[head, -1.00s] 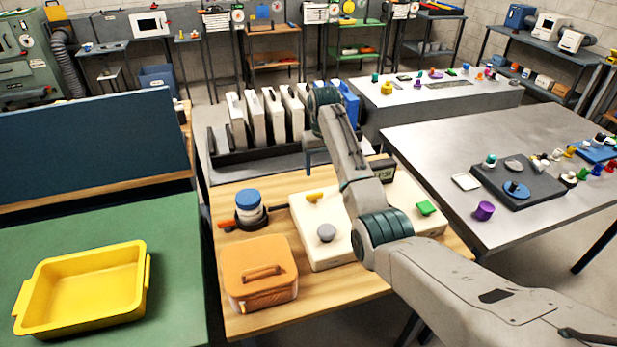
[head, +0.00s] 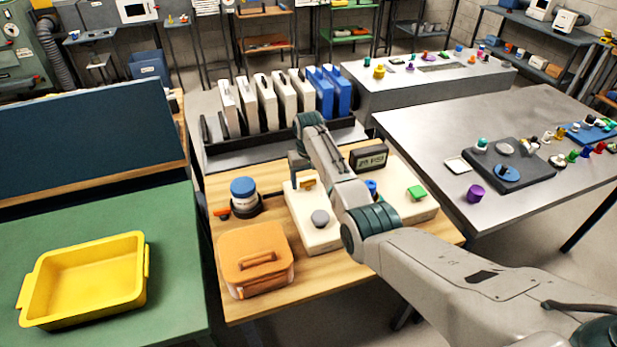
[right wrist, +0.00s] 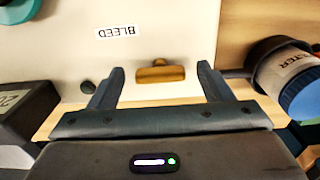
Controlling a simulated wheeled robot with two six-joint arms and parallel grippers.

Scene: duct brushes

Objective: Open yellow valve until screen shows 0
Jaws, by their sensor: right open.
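The yellow valve (head: 307,183) has a bar handle on a cream panel (head: 318,238) on the wooden bench. In the right wrist view the valve handle (right wrist: 161,75) lies between my right gripper's fingers (right wrist: 162,84), near the tips, with a gap on each side. The fingers are open and hold nothing. In the head view the right gripper (head: 301,172) is at the valve, partly hidden by my arm. The dark screen (head: 369,157) stands at the bench's back right; it shows digits and PSI, too small to read surely. My left gripper is not in view.
A grey knob (head: 320,218), a green knob (head: 417,192) and an orange case (head: 256,262) are close by. Cases (head: 252,105) stand in a rack behind.

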